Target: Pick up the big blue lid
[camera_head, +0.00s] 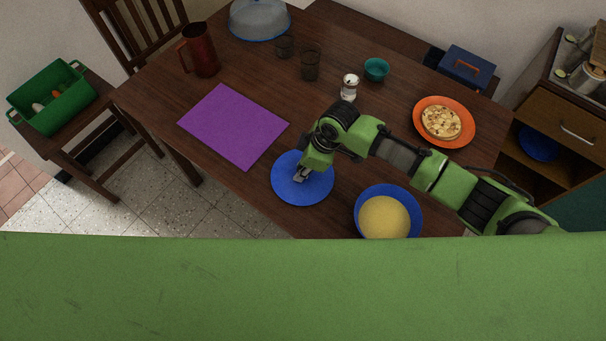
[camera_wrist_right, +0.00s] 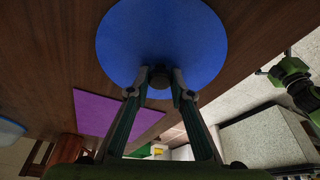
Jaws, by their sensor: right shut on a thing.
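The big blue lid (camera_head: 302,190) is a flat round disc near the front edge of the wooden table, between the purple mat and the blue bowl. My right gripper (camera_head: 301,175) is over its middle. In the right wrist view the blue lid (camera_wrist_right: 165,35) fills the upper middle, and my right gripper (camera_wrist_right: 160,84) is shut on its dark knob (camera_wrist_right: 159,82), one finger on each side. I cannot tell whether the lid touches the table.
A blue bowl (camera_head: 363,205) with yellow contents stands right of the lid. A purple mat (camera_head: 233,126) lies to the left. A salt shaker (camera_head: 349,87), teal cup (camera_head: 376,69), orange plate (camera_head: 470,127), dark glasses (camera_head: 311,66) and red jug (camera_head: 200,52) stand farther back.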

